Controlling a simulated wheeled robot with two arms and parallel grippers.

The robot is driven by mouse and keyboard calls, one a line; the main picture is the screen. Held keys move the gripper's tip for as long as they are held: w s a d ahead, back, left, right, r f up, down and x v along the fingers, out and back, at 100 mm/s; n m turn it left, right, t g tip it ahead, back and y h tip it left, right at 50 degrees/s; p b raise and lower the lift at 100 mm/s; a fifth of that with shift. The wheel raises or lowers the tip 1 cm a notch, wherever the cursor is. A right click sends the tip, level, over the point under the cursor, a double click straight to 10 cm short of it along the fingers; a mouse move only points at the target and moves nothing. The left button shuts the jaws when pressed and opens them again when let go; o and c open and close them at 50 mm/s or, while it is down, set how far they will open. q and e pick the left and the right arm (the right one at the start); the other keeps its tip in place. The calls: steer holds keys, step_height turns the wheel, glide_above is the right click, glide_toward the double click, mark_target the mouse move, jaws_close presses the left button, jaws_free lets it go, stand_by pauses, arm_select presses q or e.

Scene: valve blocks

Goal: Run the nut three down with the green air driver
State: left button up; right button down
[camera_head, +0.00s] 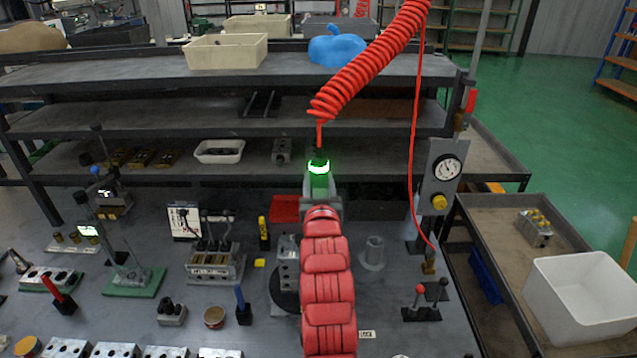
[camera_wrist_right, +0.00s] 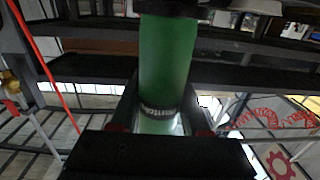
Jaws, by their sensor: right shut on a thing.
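The green air driver (camera_head: 318,182) hangs upright below the red coiled hose, with a lit green ring near its top. My right gripper (camera_head: 321,202) is shut on it; the red arm comes in from the bottom middle. In the right wrist view the driver's green body (camera_wrist_right: 166,60) stands between the fingers (camera_wrist_right: 160,125). The driver's lower end is hidden behind my arm in the head view. A grey metal valve block (camera_head: 287,262) stands on a dark round plate (camera_head: 283,298), partly hidden by the arm. I cannot make out nut three. My left gripper is not in view.
A grey cone-shaped holder (camera_head: 374,254) stands empty right of the arm. A gauge panel (camera_head: 440,178) and a red air line stand further right. A fixture with several black-topped parts (camera_head: 213,262) is left of the block. Shelves (camera_head: 150,125) close off the back.

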steer(key=shift+f+b, duration=1.25)
steer(key=shift+f, duration=0.2)
stand_by(0.4)
steer(key=shift+r, duration=0.1)
stand_by(0.6)
steer(key=shift+s+f+b, duration=0.1)
steer(key=shift+f+b, duration=0.55)
steer(key=shift+b, duration=0.55)
stand_by(2.4)
steer(key=shift+r, duration=0.15)
stand_by(0.7)
